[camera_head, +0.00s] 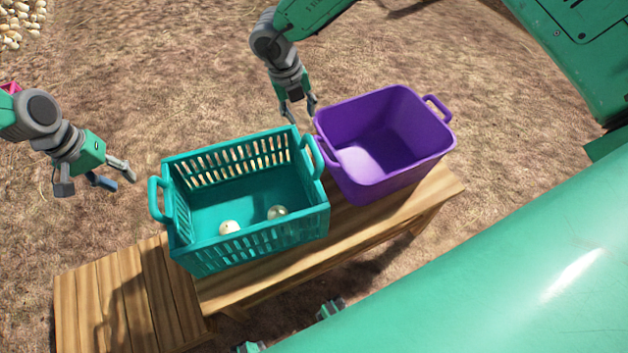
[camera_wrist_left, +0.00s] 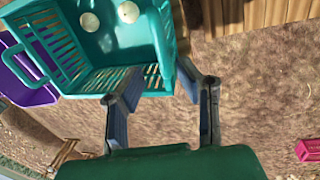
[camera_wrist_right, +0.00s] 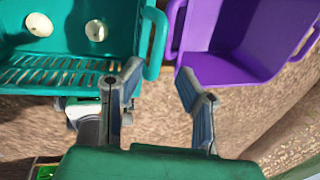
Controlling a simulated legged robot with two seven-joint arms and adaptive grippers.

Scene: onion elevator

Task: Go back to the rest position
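My left gripper (camera_head: 116,178) is open and empty, to the left of the teal basket (camera_head: 250,243) and apart from it in the head view. The left wrist view shows its two fingers (camera_wrist_left: 160,95) spread with nothing between them. My right gripper (camera_head: 299,108) is open and empty, behind the gap between the teal basket and the purple basket (camera_head: 385,185). The right wrist view shows its fingers (camera_wrist_right: 155,88) apart with only ground between them. Two pale onions (camera_head: 230,228) lie on the floor of the teal basket. The purple basket looks empty.
Both baskets stand side by side on a wooden bench (camera_head: 270,278). A lower wooden platform (camera_head: 100,300) at the left is bare. A pile of onions (camera_head: 20,22) lies at the upper left. A pink object (camera_wrist_left: 309,150) is on the ground. Dry ground around is mostly free.

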